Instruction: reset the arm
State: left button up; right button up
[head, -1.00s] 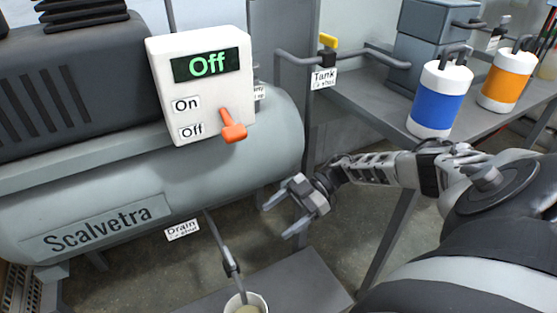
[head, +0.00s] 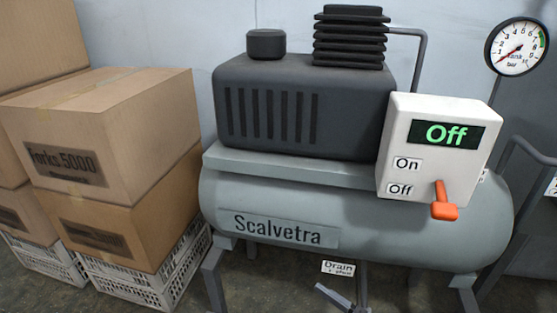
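My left gripper is not in view. The grey-green compressor (head: 270,195) marked "Scalvetra" stands in the middle. Its white switch box (head: 425,115) shows "Off" in green, and the orange lever (head: 444,209) points down beside the lower "Off" label.
Cardboard boxes (head: 140,120) are stacked on white crates (head: 150,283) at the left. A round pressure gauge (head: 517,46) is at the upper right, its needle at the low end. A "Drain" label (head: 338,268) hangs under the tank. A grey pipe (head: 527,150) is at the right edge.

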notch_tip(320, 180, up, 6)
jog(key=s+r+m+t+h, duration=0.1)
jog(key=s+m+t+h, duration=0.15)
jog(key=m+h, duration=0.25)
jog(key=s+d+f+m+g+h+b, duration=0.1)
jog(key=s+d+f+m+g+h, duration=0.1)
jog(key=s+f+g, duration=0.15)
pick_arm(q)
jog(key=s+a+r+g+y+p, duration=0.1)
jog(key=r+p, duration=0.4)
jog(key=p, duration=0.6)
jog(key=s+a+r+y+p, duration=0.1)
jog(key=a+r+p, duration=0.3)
jog(key=p, duration=0.8)
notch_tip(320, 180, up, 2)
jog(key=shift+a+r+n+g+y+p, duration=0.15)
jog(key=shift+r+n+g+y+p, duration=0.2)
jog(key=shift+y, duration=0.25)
pick_arm(e)
jog(key=s+d+r+h, duration=0.1)
jog(key=d+r, duration=0.1)
jog(key=r, duration=0.4)
jog(key=s+d+r+g+h, duration=0.1)
jog(key=d+r+h, duration=0.1)
jog(key=r, duration=0.4)
jog(key=shift+s+d+r+m, duration=0.25)
jog(key=shift+d+m, duration=0.15)
jog(key=shift+d, duration=0.05)
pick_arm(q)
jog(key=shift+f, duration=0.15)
